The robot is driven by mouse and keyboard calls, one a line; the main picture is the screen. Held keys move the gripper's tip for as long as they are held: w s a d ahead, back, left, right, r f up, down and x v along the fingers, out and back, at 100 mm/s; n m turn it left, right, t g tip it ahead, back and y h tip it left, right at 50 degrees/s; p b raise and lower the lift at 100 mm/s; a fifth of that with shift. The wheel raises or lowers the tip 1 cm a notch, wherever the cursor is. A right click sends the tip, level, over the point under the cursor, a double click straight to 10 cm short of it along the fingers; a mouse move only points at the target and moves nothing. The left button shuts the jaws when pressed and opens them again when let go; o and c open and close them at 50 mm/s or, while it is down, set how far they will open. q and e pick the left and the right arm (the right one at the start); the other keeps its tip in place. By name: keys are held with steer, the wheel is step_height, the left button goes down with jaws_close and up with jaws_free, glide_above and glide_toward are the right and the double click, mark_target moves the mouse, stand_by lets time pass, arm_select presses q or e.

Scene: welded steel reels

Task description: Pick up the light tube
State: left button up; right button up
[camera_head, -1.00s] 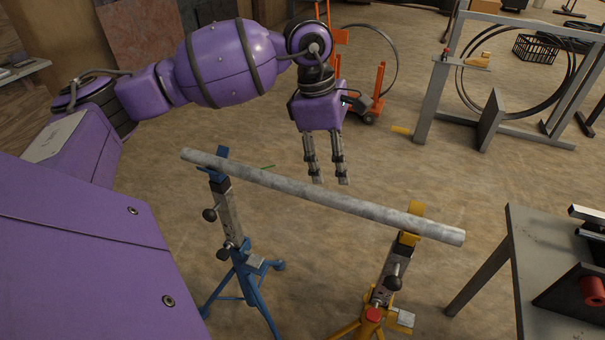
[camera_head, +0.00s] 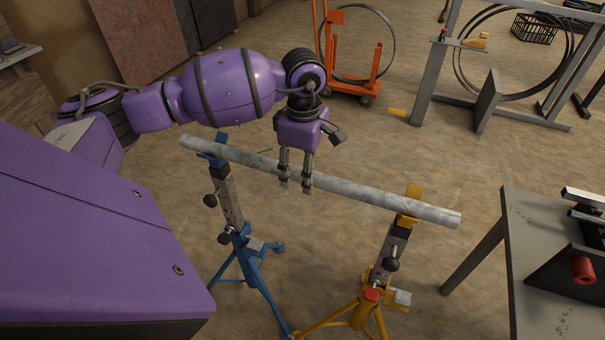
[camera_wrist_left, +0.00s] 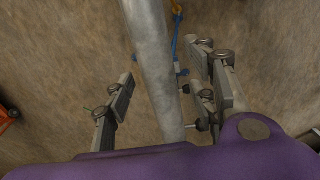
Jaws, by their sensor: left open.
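The light tube (camera_head: 352,189) is a long grey metal tube. It rests across a blue stand (camera_head: 234,211) on the left and a yellow stand (camera_head: 391,254) on the right, sloping down to the right in the head view. My left gripper (camera_head: 295,188) is over the middle of the tube, fingers pointing down and in front of it in the picture. In the left wrist view, the tube (camera_wrist_left: 155,70) runs between the open fingers of the gripper (camera_wrist_left: 160,98), with gaps on both sides. My right gripper is not in view.
A grey table (camera_head: 514,262) with a red cylinder (camera_head: 583,270) stands at the right. An orange cart (camera_head: 350,80) and a grey frame with hoops (camera_head: 433,85) stand behind. Floor around the stands is mostly clear.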

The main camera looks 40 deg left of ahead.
arm_select(q)
steer(key=shift+c, duration=0.3)
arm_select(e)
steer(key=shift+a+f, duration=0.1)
arm_select(q)
steer(key=c, duration=0.8)
jaws_close()
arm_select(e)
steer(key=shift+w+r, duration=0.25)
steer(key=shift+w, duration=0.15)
arm_select(q)
steer(key=shift+w+r, duration=0.1)
steer(key=shift+r, duration=0.1)
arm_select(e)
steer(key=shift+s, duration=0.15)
arm_select(q)
steer(key=shift+r, duration=0.25)
step_height(320, 180, up, 2)
steer(key=shift+a+r, duration=0.1)
steer(key=s+d+r+b, duration=0.1)
steer(key=s+d+r, duration=0.8)
steer(key=s+r, duration=0.1)
steer(key=shift+s+d, duration=0.15)
steer(key=shift+d, duration=0.2)
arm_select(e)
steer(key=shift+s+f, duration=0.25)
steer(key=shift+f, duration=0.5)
